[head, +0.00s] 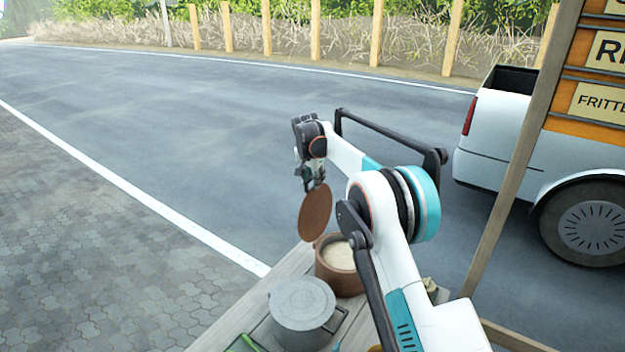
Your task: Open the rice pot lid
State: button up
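A brown clay pot (338,280) stands on the wooden counter with its top uncovered. Pale rice (339,255) shows inside it. A round reddish-brown lid (315,213) hangs from my gripper (309,183), tilted nearly upright, above and to the left of the pot. The lid looks clear of the counter; whether its lower edge is clear of the pot's rim is hard to tell. My gripper appears shut on the lid's upper part, though the fingertips are small in this view. My arm comes in from the lower right.
A grey lidded pot (302,305) stands in front of the brown pot on the counter (232,312). A green object (247,343) lies at the bottom edge. A wooden post (520,150) rises at the right, with a white truck (500,135) behind. Left of the counter is open paving.

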jog(key=v, duration=1.1)
jog(key=shift+s, duration=0.15)
jog(key=shift+r, duration=0.15)
jog(key=s+d+r+n+b, duration=0.15)
jog(key=s+d, duration=0.25)
jog(key=s, duration=0.5)
jog(key=s+d+r+n+t+b, duration=0.1)
jog(key=s+d+r+b, duration=0.2)
jog(key=s, duration=0.6)
jog(key=s+d+r+n+b, duration=0.1)
jog(key=s+d+b, duration=0.2)
jog(key=s+d, duration=0.35)
jog(key=s+d+f+n+b, duration=0.1)
jog(key=s+f+b, duration=0.1)
jog(key=s+f, duration=0.4)
jog(key=s+d+f+n+t+b, duration=0.1)
jog(key=s+f, duration=0.5)
jog(key=s, duration=0.8)
jog(key=s+d+f+n+y+b, duration=0.1)
jog(key=s+d+f+n+b, duration=0.1)
jog(key=s+f, duration=0.5)
jog(key=s, duration=0.3)
jog(key=shift+b, duration=0.35)
